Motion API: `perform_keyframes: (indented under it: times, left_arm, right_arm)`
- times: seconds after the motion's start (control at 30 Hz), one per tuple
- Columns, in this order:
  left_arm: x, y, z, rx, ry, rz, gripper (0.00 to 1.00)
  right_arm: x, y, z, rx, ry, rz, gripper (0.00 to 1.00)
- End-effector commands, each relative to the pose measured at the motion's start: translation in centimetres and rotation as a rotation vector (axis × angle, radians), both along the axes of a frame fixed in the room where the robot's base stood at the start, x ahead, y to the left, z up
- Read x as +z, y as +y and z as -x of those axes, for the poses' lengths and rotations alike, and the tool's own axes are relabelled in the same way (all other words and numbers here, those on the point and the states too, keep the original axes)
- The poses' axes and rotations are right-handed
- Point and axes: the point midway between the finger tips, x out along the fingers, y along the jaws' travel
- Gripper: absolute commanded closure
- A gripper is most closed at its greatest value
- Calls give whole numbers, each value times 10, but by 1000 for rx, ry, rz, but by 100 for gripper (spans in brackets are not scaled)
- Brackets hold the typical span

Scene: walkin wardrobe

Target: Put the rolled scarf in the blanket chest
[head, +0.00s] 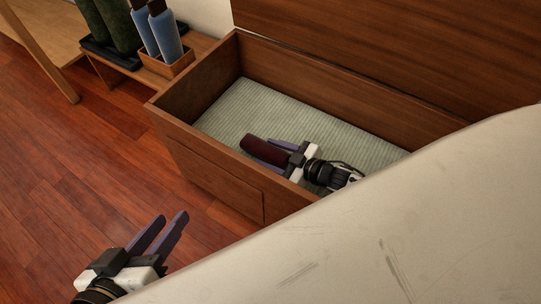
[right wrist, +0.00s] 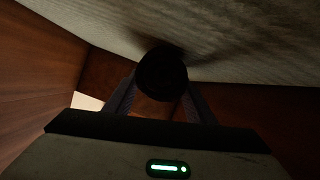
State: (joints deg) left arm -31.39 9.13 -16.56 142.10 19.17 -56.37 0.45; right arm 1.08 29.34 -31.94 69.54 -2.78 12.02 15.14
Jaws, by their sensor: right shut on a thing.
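The blanket chest (head: 190,165) is wooden, with its lid up and a pale ribbed lining on its floor. The rolled scarf (head: 264,150) is a dark red roll inside the chest, near the front wall. My right gripper (head: 268,152) reaches into the chest and is shut on the scarf. In the right wrist view the scarf's dark round end (right wrist: 161,74) shows between the fingers, close to the pale lining; I cannot tell whether it touches. My left gripper (head: 170,233) is outside the chest, above the floor, with its fingers apart and empty.
A low wooden bench (head: 112,72) left of the chest carries dark green boots (head: 118,25) on a black tray and blue rolls in a small wooden box (head: 168,66). My own pale body covers the lower right. The red wooden floor (head: 70,170) is clear.

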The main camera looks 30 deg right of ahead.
Motion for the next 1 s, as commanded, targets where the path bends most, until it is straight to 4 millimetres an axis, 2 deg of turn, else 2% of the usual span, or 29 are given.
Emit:
perform_keyframes:
  times: [0.37, 0.4, 0.5, 0.87, 1.0]
  left_arm:
    - [1, -1, 0, -1, -5, 8, 69]
    - [2, -1, 0, -1, -5, 8, 69]
    - [1, -1, 0, -1, -5, 8, 69]
    - [2, -1, 0, 0, -5, 7, 69]
    - [9, 2, 0, 2, 0, -15, 69]
  right_arm:
    - [-5, 0, -1, 0, -2, 0, 75]
    - [-5, 0, -1, 0, -3, 1, 47]
    - [-5, 0, -1, 1, -2, 1, 31]
    - [-2, 0, 0, 1, -2, 1, 31]
    - [8, -8, 17, 0, 2, 1, 31]
